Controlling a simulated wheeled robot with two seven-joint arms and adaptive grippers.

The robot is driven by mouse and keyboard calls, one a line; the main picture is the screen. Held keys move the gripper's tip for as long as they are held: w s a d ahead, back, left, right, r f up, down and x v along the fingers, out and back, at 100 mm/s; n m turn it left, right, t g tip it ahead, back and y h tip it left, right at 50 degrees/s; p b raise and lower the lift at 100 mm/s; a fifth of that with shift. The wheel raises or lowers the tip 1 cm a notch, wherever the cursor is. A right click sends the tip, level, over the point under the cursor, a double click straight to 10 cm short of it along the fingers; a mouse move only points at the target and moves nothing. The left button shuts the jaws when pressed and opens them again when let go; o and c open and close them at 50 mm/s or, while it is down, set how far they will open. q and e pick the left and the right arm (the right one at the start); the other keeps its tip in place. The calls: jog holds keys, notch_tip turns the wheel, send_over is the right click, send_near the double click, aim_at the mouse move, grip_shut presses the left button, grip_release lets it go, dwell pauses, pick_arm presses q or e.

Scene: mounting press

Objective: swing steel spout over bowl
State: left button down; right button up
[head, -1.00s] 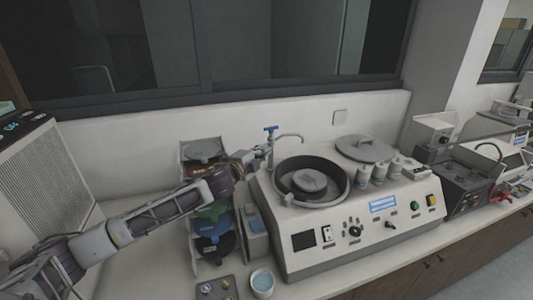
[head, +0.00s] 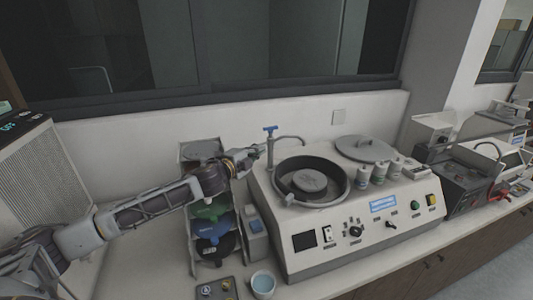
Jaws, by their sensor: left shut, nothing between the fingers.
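The steel spout (head: 289,138) is a thin curved pipe with a blue-handled valve (head: 270,129), at the back left corner of the polishing machine (head: 385,225). Its arch reaches right, toward the back rim of the round dark bowl (head: 338,175). A grey disc lies in the bowl. My left gripper (head: 259,151) is shut and empty, with its tips at or very close to the spout's upright pipe, below the blue handle. I cannot tell whether they touch. My right gripper is not in view.
Several white bottles (head: 363,175) and a round grey lid (head: 363,148) sit on the machine right of the bowl. A rack with coloured discs (head: 212,228) stands below my left forearm. A cup (head: 263,283) and a small tray (head: 218,290) are at the front.

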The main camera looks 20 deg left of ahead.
pick_arm(q)
jog(key=shift+w+a+p, duration=0.2)
jog(key=shift+w+a, duration=0.05)
jog(key=shift+a, duration=0.45)
jog(key=shift+w+a+p, duration=0.2)
jog(key=shift+a, duration=0.55)
jog(key=shift+w+a+p, duration=0.2)
jog(key=shift+w+a, duration=0.05)
jog(key=shift+a, duration=0.45)
